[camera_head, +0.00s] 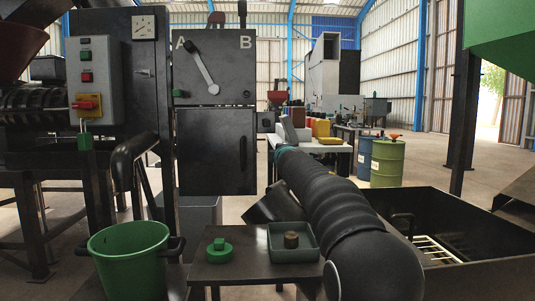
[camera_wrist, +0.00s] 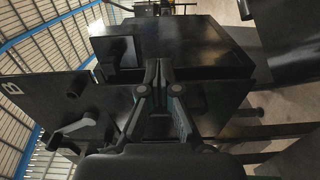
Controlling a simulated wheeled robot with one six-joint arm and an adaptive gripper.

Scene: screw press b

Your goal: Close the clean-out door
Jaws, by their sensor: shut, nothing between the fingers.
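The clean-out door appears to be the dark lower panel (camera_head: 210,152) of the black cabinet in the head view. Its upright bar handle (camera_head: 243,151) is near the right edge. The door looks nearly flush with the cabinet front, but I cannot tell whether a small gap is left. My gripper (camera_wrist: 160,68) shows in the wrist view with its fingers together and nothing between them. It is in front of dark cabinet surfaces; whether it touches them is unclear. I cannot make out the gripper in the head view.
Above the door is a panel marked A and B with a pale lever (camera_head: 203,70); the lever also shows in the wrist view (camera_wrist: 78,126). A small table (camera_head: 250,272) holds a green knobbed piece (camera_head: 219,250) and a tray (camera_head: 293,254). A green bucket (camera_head: 130,260) stands left.

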